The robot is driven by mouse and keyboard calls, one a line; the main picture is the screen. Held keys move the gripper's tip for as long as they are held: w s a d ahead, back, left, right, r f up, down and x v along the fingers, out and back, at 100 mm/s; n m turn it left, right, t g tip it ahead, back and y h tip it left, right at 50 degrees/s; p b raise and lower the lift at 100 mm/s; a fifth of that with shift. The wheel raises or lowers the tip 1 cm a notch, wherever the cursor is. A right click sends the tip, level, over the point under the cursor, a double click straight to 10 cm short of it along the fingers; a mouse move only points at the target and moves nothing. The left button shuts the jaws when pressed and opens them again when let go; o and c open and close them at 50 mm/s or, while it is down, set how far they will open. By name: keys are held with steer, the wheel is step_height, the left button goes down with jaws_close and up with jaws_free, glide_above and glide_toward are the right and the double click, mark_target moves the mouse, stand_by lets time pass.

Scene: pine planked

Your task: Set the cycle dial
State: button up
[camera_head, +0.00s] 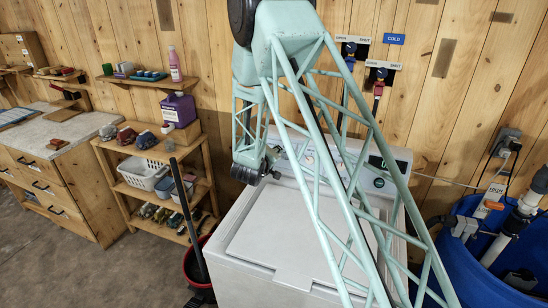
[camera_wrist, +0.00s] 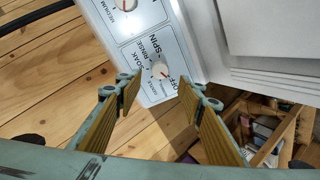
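The white washing machine (camera_head: 248,272) stands against the plank wall in the head view, its lid closed. In the wrist view, the cycle dial (camera_wrist: 158,71) is a small white round knob on the control panel (camera_wrist: 140,53), ringed by words including SOAK, RINSE and SPIN. A red mark shows on its lower right side; the exact setting is hard to read. My gripper (camera_wrist: 159,90) is open, its tan-padded fingers apart on either side of the dial's line, with nothing between them. In the head view my arm hides much of the panel.
Another dial (camera_wrist: 127,5) marked MEDIUM is at the wrist view's top. A blue barrel (camera_head: 468,262) with pipes stands right of the machine. A red bucket (camera_head: 194,268) and a shelf with baskets (camera_head: 142,174) stand left. Hose taps (camera_head: 378,77) are on the wall behind.

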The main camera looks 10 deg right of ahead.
steer(key=shift+v, duration=1.2)
steer(key=s+a+r+m+g+y+b, duration=0.1)
steer(key=s+a+r+y, duration=0.1)
steer(key=s+r, duration=0.35)
steer(key=s+a+r+m+y+b, duration=0.1)
steer(key=s+a+r+y+b, duration=0.1)
steer(key=r, duration=0.6)
steer(key=s+r+g+y+b, duration=0.1)
steer(key=s+r, duration=0.3)
steer(key=s, duration=0.4)
steer(key=s+r+g+y+b, duration=0.1)
steer(key=s+r, duration=0.3)
steer(key=s, duration=0.4)
steer(key=s+d+m+g+b, duration=0.1)
steer(key=s+d, duration=0.1)
steer(key=s, duration=1.2)
steer(key=s+d+m+g+b, duration=0.1)
steer(key=s+d+g+b, duration=0.1)
steer(key=s, duration=1.3)
steer(key=s+d+m+g+b, duration=0.1)
steer(key=s+d, duration=0.3)
steer(key=s, duration=1.1)
steer(key=shift+s+r+m+g+h+b, duration=0.2)
steer(key=shift+m+g+h+b, duration=0.1)
steer(key=shift+m+h+b, duration=0.15)
